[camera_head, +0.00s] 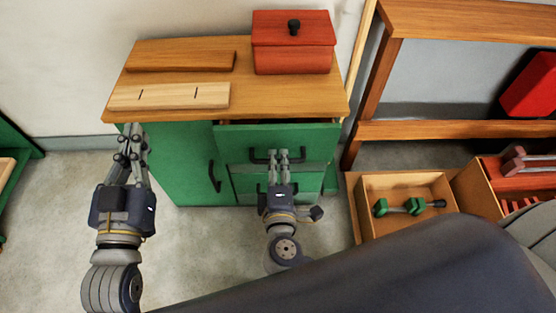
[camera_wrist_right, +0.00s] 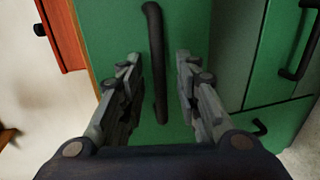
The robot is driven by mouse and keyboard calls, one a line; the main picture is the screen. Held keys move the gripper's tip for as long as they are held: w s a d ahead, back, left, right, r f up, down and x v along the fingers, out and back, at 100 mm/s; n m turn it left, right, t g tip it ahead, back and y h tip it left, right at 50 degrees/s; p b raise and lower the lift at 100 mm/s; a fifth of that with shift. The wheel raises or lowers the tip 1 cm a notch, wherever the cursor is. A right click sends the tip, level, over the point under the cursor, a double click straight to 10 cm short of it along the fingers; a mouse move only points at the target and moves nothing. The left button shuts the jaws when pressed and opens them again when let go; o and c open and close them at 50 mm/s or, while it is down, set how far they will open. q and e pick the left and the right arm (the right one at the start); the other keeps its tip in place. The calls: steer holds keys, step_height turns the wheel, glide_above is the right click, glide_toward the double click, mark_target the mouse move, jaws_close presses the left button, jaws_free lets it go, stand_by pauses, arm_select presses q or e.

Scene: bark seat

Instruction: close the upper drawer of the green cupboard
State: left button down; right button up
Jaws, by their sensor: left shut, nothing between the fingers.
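The green cupboard (camera_head: 165,160) has a wooden top, a tall door with a black handle on the left, and drawers on the right. Its upper drawer (camera_head: 320,140) stands pulled out, with a dark gap showing behind its front. The drawer's black bar handle (camera_head: 258,158) also shows in the right wrist view (camera_wrist_right: 156,60). My right gripper (camera_head: 280,154) is in front of this drawer. Its fingers (camera_wrist_right: 157,58) are apart, one on each side of the handle in that view; contact is unclear. My left gripper (camera_head: 132,128) is shut and empty by the cupboard's left front corner.
A red lidded box (camera_head: 292,55) and two wooden boards (camera_head: 180,61) (camera_head: 170,96) lie on the cupboard top. A wooden crate (camera_head: 365,220) with a green dumbbell-like object (camera_head: 412,206) stands on the right, below a wooden shelf frame (camera_head: 460,129). Bare floor lies left of the cupboard.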

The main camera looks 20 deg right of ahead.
mark_target(278, 148)
arm_select(q)
steer(key=shift+r+t, duration=0.3)
steer(key=shift+r, duration=0.2)
arm_select(e)
steer(key=shift+x, duration=0.8)
jaws_close()
